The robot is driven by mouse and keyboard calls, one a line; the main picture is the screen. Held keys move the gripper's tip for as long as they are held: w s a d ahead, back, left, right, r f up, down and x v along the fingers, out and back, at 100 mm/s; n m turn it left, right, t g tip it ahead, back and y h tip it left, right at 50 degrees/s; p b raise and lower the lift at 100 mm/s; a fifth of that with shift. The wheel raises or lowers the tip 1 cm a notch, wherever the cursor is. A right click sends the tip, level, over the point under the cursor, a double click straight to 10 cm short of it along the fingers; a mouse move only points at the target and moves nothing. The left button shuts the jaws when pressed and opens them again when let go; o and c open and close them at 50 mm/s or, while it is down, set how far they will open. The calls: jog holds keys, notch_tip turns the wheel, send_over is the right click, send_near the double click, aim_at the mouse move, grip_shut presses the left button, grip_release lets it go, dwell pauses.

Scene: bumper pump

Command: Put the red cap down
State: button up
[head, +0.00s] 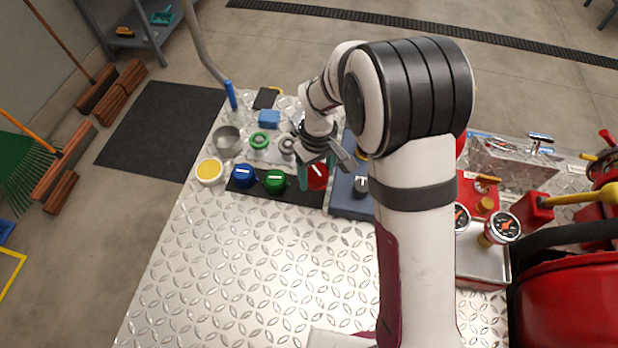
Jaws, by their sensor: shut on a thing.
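The red cap (317,178) sits between the fingers of my gripper (317,174), over the right end of a dark mat (303,199). My gripper is shut on it. I cannot tell whether the cap touches the mat. A blue cap (243,176) and a green cap (274,181) stand on the same mat, in a row to the left of the red one. The fingers and wrist hide part of the red cap.
Behind the mat are a green ring (259,141), a metal cup (227,139) and a blue block (269,119). A yellow-topped jar (209,171) stands left. The front metal tabletop (250,260) is clear.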

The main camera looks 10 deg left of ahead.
aim_at(308, 192)
jog(key=f, duration=0.1)
jog(key=a+f, duration=0.1)
jog(key=f, duration=0.1)
jog(key=a+f, duration=0.1)
jog(key=f, duration=0.1)
jog(key=shift+w, duration=0.1)
jog(key=shift+f, duration=0.15)
jog(key=shift+f, duration=0.35)
jog(key=shift+f, duration=0.15)
jog(key=o, duration=1.6)
jog(key=shift+c, duration=0.2)
